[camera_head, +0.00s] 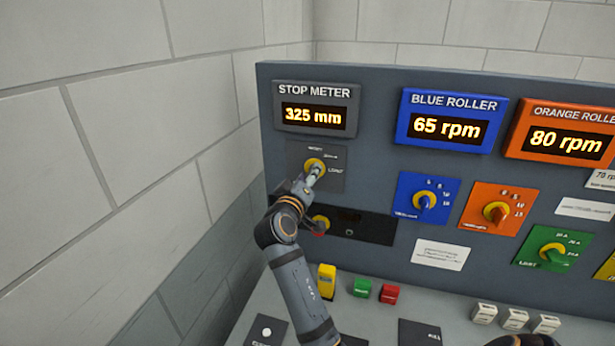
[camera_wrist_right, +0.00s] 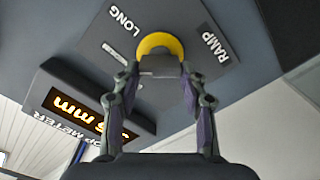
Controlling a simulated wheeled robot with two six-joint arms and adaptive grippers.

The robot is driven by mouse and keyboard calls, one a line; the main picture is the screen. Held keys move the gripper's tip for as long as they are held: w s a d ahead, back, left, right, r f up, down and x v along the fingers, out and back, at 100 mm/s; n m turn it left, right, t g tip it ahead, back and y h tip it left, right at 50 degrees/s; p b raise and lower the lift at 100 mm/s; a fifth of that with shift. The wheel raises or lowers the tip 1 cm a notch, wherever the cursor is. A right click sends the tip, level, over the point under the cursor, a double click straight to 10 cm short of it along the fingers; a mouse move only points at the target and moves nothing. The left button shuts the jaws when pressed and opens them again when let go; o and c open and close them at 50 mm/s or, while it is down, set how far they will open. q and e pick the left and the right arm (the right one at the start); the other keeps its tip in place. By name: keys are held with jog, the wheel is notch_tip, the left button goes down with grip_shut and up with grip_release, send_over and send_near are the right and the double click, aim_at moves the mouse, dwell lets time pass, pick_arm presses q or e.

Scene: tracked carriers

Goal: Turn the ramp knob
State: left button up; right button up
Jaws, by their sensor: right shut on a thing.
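The ramp knob is a grey handle on a yellow round base (camera_head: 315,165), set on a dark grey plate under the stop meter. In the right wrist view its yellow base (camera_wrist_right: 160,42) sits between the printed words LONG and RAMP. My right gripper (camera_head: 311,178) is at this knob. In the right wrist view its two fingers (camera_wrist_right: 160,68) are on either side of the grey handle and shut on it. The fingers hide part of the handle, and I cannot tell exactly which mark it points at. My left gripper is not in view.
The stop meter (camera_head: 314,116) reads 325 mm. Blue (camera_head: 425,201), orange (camera_head: 496,213) and green (camera_head: 554,253) knobs are to the right. Yellow, green and red buttons stand on the desk below. A block wall (camera_head: 130,120) is at the left.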

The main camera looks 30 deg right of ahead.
jog(key=o, duration=1.1)
jog(key=shift+d+f, duration=0.1)
jog(key=shift+d, duration=0.05)
jog(key=shift+o, duration=0.2)
notch_tip(320, 180, up, 10)
